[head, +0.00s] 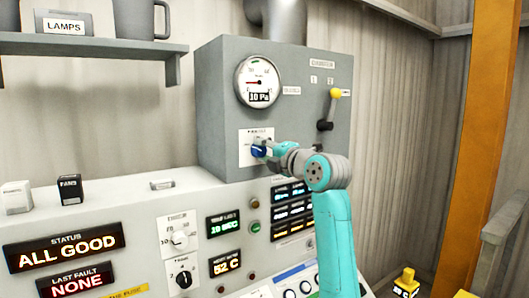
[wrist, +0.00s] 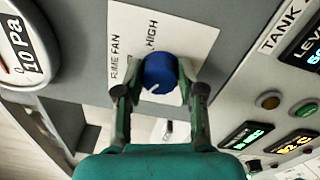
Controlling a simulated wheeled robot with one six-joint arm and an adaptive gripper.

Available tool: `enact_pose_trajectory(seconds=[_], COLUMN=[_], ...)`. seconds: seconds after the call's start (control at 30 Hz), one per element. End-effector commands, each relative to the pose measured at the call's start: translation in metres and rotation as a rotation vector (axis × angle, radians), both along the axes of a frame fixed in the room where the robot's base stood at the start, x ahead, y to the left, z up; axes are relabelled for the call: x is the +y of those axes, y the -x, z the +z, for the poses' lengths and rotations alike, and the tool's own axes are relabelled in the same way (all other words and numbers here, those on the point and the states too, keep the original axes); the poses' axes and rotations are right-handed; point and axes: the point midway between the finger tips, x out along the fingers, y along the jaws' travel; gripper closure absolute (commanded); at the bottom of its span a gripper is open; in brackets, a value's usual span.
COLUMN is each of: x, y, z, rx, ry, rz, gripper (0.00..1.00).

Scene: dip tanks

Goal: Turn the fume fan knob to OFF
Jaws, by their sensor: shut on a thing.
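The fume fan knob is a round blue knob (wrist: 159,71) on a white label plate (wrist: 190,38) that reads FUME FAN and HIGH. A pale pointer mark shows on its lower edge in the wrist view; which setting it points at I cannot tell. In the head view the knob (head: 258,152) sits on the grey box, below the gauge. My gripper (wrist: 160,90) has one finger on each side of the knob and is shut on it. In the head view my gripper (head: 268,145) covers part of the knob and plate.
A round gauge (head: 258,81) reading 10 Pa is above the knob. A yellow-tipped lever (head: 335,94) is on the box's right side. Below, the sloped console has a dial (head: 181,240), another dial (head: 184,279) and lit displays. A shelf (head: 90,45) with mugs is upper left.

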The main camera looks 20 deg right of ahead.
Motion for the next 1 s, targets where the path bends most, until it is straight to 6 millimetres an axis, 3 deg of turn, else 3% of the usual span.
enact_pose_trajectory(seconds=[0.03, 0.1, 0.13, 0.57, 1.0], x=[0.000, 0.000, 0.000, -0.003, -0.029], y=[0.000, 0.000, 0.000, 0.009, 0.085], z=[-0.002, -0.002, -0.002, -0.001, -0.003], rx=[0.004, 0.004, 0.004, 0.001, 0.000], ry=[0.001, 0.000, 0.000, -0.001, 0.001], rz=[0.001, 0.001, 0.001, 0.000, -0.001], gripper=[0.57, 0.39, 0.36, 0.36, 0.36])
